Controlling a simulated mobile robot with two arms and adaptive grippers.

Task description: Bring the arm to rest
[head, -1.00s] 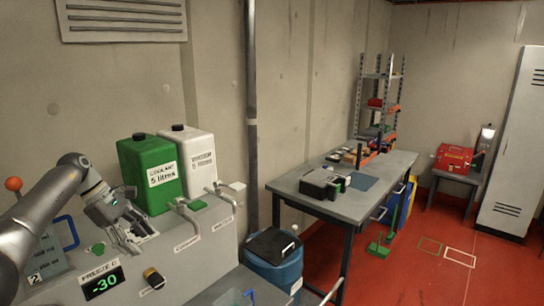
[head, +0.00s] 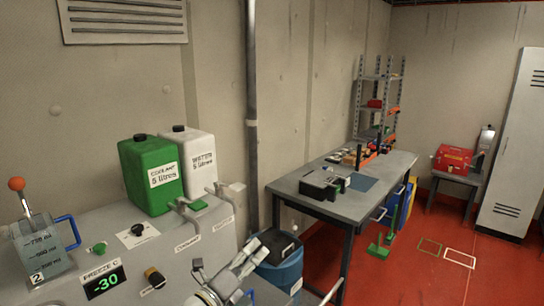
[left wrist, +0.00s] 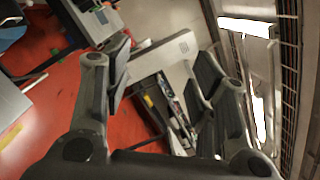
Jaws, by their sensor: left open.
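My left gripper (head: 256,254) shows at the bottom middle of the head view, in front of the blue bin and right of the grey console. In the left wrist view its two fingers (left wrist: 163,68) stand wide apart with nothing held between them. My right gripper is in neither view.
The grey console (head: 95,240) carries a green coolant can (head: 150,190), a white water can (head: 203,170) and a measuring jug (head: 40,245). A blue bin (head: 285,272) stands close behind the gripper. A workbench (head: 310,202) is further right; red floor (head: 420,285) is open there.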

